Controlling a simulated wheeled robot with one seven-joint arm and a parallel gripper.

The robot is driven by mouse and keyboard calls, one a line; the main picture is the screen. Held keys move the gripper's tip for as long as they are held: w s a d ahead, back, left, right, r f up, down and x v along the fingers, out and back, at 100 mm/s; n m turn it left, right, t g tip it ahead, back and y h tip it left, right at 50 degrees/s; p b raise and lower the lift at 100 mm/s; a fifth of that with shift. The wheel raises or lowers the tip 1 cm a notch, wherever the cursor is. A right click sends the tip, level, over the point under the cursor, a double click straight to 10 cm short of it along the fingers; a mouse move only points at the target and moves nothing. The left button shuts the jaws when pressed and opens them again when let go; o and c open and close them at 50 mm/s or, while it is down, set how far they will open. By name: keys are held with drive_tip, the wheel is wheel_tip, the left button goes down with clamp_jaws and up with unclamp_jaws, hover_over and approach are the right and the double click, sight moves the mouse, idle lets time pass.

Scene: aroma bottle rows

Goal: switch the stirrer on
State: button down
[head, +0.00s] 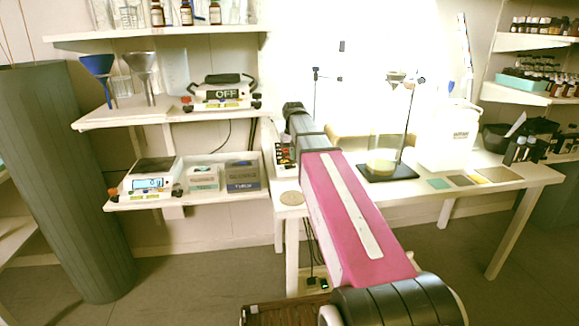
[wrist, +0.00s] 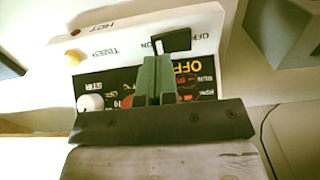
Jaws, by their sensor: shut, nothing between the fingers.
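In the wrist view the stirrer's white front (wrist: 125,42) appears upside down, with a dark panel, yellow OFF lettering and a STIR label beside a white knob (wrist: 90,103). A black switch (wrist: 172,40) sits on the white part near a printed OFF. My gripper (wrist: 156,62) is shut and empty, its green fingers pointing at the front just below the switch; I cannot tell whether they touch it. The fingers cover part of the panel. In the head view a device with a dark, knobbed panel (head: 285,156) stands beside my arm, partly hidden; my gripper is hidden there.
On the bench at right are a stand with a dark base (head: 388,173) and a white container (head: 448,135). A round disc (head: 292,198) lies near the bench's left corner.

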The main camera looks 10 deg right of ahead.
sight(293, 164)
drive_tip(key=shift+f, duration=1.3)
idle(0.9)
drive_tip(key=shift+r, duration=3.5)
